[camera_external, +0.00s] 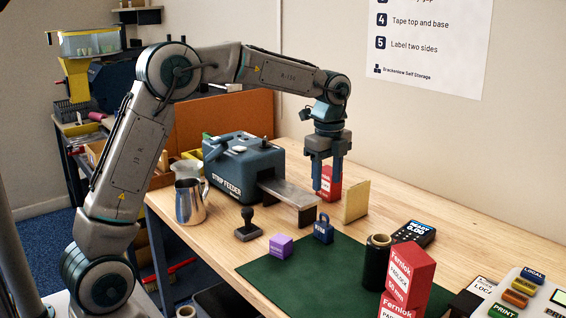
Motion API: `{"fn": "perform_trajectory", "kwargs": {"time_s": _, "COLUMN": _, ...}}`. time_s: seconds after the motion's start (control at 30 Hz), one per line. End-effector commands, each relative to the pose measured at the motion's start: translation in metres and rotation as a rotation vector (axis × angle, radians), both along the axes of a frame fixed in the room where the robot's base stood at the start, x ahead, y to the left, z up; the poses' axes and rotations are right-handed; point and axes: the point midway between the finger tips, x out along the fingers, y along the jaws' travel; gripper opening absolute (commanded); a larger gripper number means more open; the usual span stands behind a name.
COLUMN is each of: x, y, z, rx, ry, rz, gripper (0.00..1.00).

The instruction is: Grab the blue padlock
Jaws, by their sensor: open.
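The blue padlock (323,229) stands upright near the back edge of the green mat (308,273), with its shackle on top and pale lettering on its body. My gripper (326,186) points down above and behind the padlock, with its two fingers spread. A red box (331,179) shows by the fingers; I cannot tell whether it is between them or behind. The padlock is apart from the fingers.
A purple cube (281,246) and a dark stamp (247,226) are left of the padlock. The strip feeder (233,170) and its metal ramp (289,196) are behind left. A tan block (356,201), a black roll (376,264) and red boxes (408,276) stand right.

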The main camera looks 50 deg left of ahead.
Motion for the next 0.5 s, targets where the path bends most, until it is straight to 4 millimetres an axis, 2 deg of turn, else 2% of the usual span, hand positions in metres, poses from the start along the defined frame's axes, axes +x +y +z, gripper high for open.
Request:
{"fn": "perform_trajectory", "kwargs": {"time_s": 0.17, "x": 0.008, "y": -0.001, "z": -0.014, "rx": -0.005, "ry": 0.01, "rz": -0.047, "gripper": 0.5}}
{"fn": "perform_trajectory", "kwargs": {"time_s": 0.5, "x": 0.006, "y": 0.0, "z": -0.076, "rx": -0.005, "ry": 0.012, "rz": -0.044, "gripper": 0.5}}
